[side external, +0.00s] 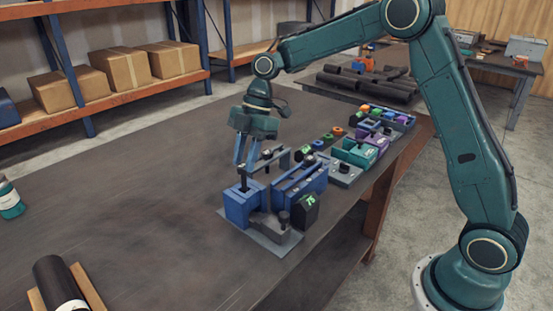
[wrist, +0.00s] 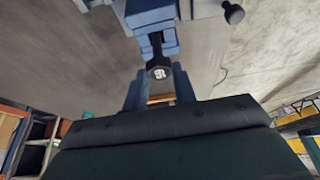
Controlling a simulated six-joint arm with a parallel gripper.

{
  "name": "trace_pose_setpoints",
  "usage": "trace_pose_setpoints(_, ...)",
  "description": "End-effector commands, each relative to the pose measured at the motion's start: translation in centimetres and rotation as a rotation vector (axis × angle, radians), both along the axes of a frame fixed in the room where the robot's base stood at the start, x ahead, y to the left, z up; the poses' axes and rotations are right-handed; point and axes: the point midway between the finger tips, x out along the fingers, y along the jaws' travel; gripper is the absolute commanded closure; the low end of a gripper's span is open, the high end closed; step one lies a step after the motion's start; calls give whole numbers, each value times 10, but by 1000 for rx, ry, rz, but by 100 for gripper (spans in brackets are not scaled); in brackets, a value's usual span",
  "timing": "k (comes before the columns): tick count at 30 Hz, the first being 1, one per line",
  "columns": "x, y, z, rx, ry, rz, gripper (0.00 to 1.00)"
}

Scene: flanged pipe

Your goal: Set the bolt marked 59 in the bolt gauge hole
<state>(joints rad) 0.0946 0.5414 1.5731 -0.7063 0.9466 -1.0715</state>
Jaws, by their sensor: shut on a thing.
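My gripper (side external: 243,177) points down over the blue block (side external: 240,205) at the left end of the fixture. It is shut on a dark bolt (wrist: 158,72), whose round black head shows between the fingers in the wrist view. The head has a white two-digit mark, small and turned, that I cannot read surely. The bolt's shank runs toward the blue block (wrist: 152,20). I cannot tell whether its tip is in a hole, as the fingers and block hide it. Which part is the bolt gauge is not clearly labelled in view.
A dark block with a green 75 label (side external: 307,208), a grey plate (side external: 262,240) and a blue slotted rack (side external: 300,185) stand close by on the right. Teal and purple trays (side external: 360,150) lie behind. A black cylinder (side external: 60,285) lies front left. The table's left middle is clear.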

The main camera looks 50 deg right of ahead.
Motion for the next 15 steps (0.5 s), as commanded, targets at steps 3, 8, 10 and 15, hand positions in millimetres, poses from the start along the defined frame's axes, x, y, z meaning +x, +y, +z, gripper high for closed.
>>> trace_pose_setpoints(3,0,0,-4,1,0,1,100)
trace_pose_setpoints(8,0,0,-10,1,1,0,100)
trace_pose_setpoints(10,0,0,-12,1,1,0,100)
trace_pose_setpoints(15,0,0,-18,1,0,1,100)
